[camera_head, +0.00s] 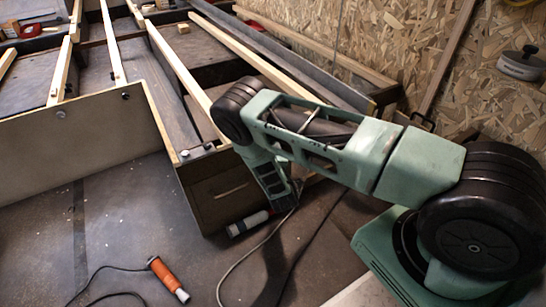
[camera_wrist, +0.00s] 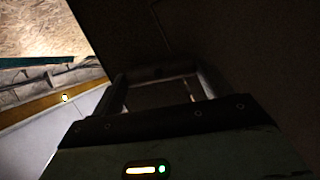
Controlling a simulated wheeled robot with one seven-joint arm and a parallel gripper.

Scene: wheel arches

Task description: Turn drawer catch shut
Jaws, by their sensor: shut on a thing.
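The drawer (camera_head: 222,205) has a dark brown front with a thin pale line across it, near the middle of the head view. My gripper (camera_wrist: 157,76) is against a dark panel (camera_wrist: 265,60) in the wrist view, its two dark fingers closed together at the tips. It is shut on the drawer catch, which the fingers and deep shadow hide almost wholly. In the head view my arm comes from the right, and its wrist hangs at the drawer's right side, hiding the fingertips. I cannot tell how far the catch is turned.
An orange-handled tool (camera_head: 167,277) with a dark cord lies at the front left. A pale cable crosses the floor. Wooden battens (camera_head: 185,75) run behind, and a chipboard wall (camera_head: 420,40) stands at the right.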

